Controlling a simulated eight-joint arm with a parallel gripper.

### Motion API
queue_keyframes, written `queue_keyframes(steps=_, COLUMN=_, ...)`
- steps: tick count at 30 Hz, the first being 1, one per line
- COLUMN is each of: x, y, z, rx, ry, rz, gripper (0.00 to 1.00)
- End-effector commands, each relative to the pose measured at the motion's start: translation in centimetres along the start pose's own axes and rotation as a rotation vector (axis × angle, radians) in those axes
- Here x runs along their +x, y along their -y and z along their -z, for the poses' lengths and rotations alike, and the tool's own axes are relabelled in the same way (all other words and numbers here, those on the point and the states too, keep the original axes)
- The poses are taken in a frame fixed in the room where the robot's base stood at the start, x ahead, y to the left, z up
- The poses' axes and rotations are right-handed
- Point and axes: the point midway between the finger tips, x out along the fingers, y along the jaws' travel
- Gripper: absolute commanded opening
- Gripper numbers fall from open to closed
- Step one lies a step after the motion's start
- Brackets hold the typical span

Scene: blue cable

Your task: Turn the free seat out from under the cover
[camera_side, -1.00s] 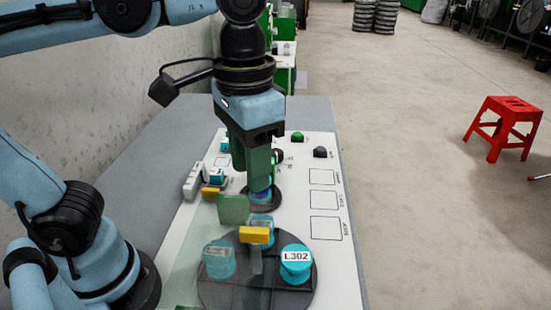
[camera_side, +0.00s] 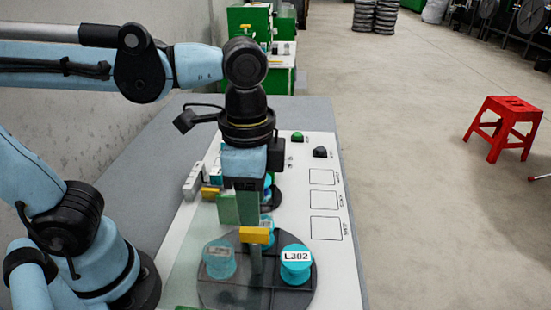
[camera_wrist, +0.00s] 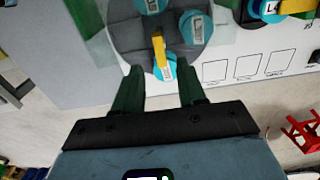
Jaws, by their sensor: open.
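A dark round turntable (camera_side: 257,293) lies on the white board with a yellow-topped handle (camera_side: 255,236) at its middle. A teal spool labelled L302 (camera_side: 296,264) sits on its right side. Another spool (camera_side: 220,260) sits at the left, seen through the hazy clear cover (camera_side: 188,270); a third, at the back (camera_side: 265,222), is partly hidden. No spool shows at the turntable's front. My gripper (camera_side: 247,218) is above and just behind the handle. In the wrist view, my gripper (camera_wrist: 160,73) is open and empty, with the yellow handle (camera_wrist: 159,48) just beyond the fingertips.
A teal spool (camera_wrist: 268,10) sits on a smaller dark disc behind the turntable. Outlined squares (camera_side: 325,202) run along the board's right side. A green upright panel (camera_side: 228,210) stands close to my fingers. A grey-white block (camera_side: 193,182) is at the left.

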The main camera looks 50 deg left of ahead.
Motion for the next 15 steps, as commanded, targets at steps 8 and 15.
queue_keyframes(steps=8, x=3.7, y=0.0, z=0.0, rx=-0.001, ry=0.0, rz=0.0, gripper=0.4)
queue_keyframes(steps=15, x=5.3, y=0.0, z=0.0, rx=-0.001, ry=-0.001, rz=0.001, gripper=0.4)
